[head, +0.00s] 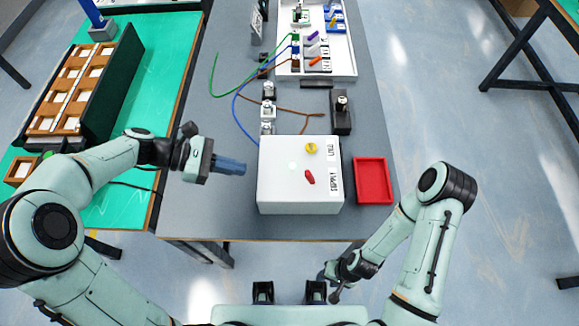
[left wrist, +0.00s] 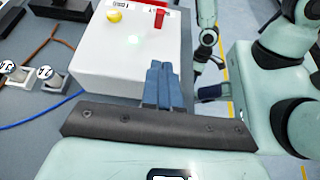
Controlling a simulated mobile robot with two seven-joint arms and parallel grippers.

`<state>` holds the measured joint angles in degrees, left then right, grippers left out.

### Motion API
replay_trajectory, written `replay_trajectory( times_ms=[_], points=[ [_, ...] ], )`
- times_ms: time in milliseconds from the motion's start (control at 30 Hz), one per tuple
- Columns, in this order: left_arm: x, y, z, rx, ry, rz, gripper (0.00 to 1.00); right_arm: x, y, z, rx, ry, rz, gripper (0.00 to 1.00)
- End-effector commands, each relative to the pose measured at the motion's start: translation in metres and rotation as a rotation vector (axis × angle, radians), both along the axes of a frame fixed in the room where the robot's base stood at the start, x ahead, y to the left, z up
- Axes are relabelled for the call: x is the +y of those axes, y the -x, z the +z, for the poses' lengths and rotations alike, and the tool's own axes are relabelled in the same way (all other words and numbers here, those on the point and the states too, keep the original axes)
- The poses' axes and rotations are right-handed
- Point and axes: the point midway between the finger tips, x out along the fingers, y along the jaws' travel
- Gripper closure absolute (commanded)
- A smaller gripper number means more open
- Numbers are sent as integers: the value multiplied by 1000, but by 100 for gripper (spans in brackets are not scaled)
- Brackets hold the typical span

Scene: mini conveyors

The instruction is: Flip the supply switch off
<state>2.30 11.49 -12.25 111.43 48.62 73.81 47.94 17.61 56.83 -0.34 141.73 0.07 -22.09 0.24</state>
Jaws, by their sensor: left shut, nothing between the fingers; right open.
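The supply switch is a red lever (head: 309,178) on top of a white box (head: 275,200), beside the "SUPPLY" label. It lies tilted in the head view, and it also shows near the top of the left wrist view (left wrist: 160,18). A yellow knob (head: 312,148) sits behind it by the other label. My left gripper (head: 243,168) is shut and empty, its blue fingertips just left of the box and apart from the red lever. My right gripper (head: 329,282) is open in front of the table, low and away from the box.
A red tray (head: 373,181) lies right of the box. Behind the box are terminal blocks (head: 268,110), a black block with a knob (head: 341,112), and green, blue and brown wires. A white tray of parts (head: 345,62) stands at the back. The table's front left is clear.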

Motion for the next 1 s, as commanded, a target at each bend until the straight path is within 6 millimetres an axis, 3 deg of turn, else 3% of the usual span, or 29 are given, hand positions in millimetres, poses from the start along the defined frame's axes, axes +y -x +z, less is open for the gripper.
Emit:
replay_trajectory(
  times_ms=[267,667,800,1000],
  points=[
    [-17,0,-8,2,2,-4,100,0,1,-1,0,0,0,57],
    [-91,1,-45,4,0,-5,100,0,3,-7,3,0,0,57],
    [-112,0,-36,-2,0,-4,100,0,1,-2,0,0,0,57],
    [-126,0,-31,0,0,-1,100,0,-1,1,-1,0,0,57]
  ],
)
